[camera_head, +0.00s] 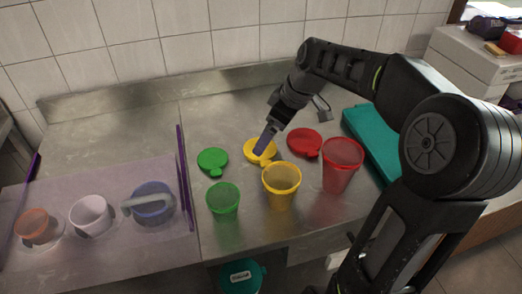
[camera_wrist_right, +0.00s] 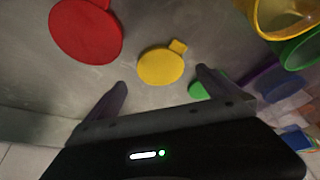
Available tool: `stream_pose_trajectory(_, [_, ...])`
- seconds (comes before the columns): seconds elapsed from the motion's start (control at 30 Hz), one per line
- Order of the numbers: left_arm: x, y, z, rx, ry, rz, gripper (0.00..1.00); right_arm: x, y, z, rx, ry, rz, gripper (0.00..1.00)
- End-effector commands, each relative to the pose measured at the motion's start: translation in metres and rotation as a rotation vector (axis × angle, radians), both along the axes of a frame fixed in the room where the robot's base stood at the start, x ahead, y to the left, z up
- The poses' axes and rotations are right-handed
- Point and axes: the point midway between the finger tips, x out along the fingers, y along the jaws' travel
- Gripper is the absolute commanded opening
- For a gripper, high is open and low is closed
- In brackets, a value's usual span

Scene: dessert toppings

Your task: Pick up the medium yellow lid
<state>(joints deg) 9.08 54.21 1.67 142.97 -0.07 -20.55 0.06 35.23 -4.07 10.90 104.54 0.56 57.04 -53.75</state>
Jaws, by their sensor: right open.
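The yellow lid (camera_head: 257,150) lies flat on the steel counter between the green lid (camera_head: 212,160) and the red lid (camera_head: 304,142). My right gripper (camera_head: 265,142) is over the yellow lid in the head view and hides part of it. In the right wrist view the yellow lid (camera_wrist_right: 161,66) lies beyond the open fingers of my right gripper (camera_wrist_right: 162,80), with nothing between the fingertips. The red lid (camera_wrist_right: 86,30) is at the upper left there, and the green lid (camera_wrist_right: 199,90) is partly behind a finger. My left gripper is not in view.
A green cup (camera_head: 223,203), a yellow cup (camera_head: 281,188) and a red cup (camera_head: 342,166) stand in front of the lids. A teal board (camera_head: 371,143) lies right. A tray (camera_head: 111,246) with several bowls is left. A tiled wall (camera_head: 200,35) closes the back.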

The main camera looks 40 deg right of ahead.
Motion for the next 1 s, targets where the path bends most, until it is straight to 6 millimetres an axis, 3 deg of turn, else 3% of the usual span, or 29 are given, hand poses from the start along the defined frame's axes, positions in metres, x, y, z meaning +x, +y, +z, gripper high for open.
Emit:
stream_pose_trajectory(0.4, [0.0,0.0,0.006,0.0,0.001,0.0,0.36,0.015,0.008,-0.045,0.002,0.003,0.001,1.0])
stream_pose_trajectory(1.0, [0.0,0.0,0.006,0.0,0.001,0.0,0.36,0.017,0.008,-0.048,0.0,0.001,0.0,1.0])
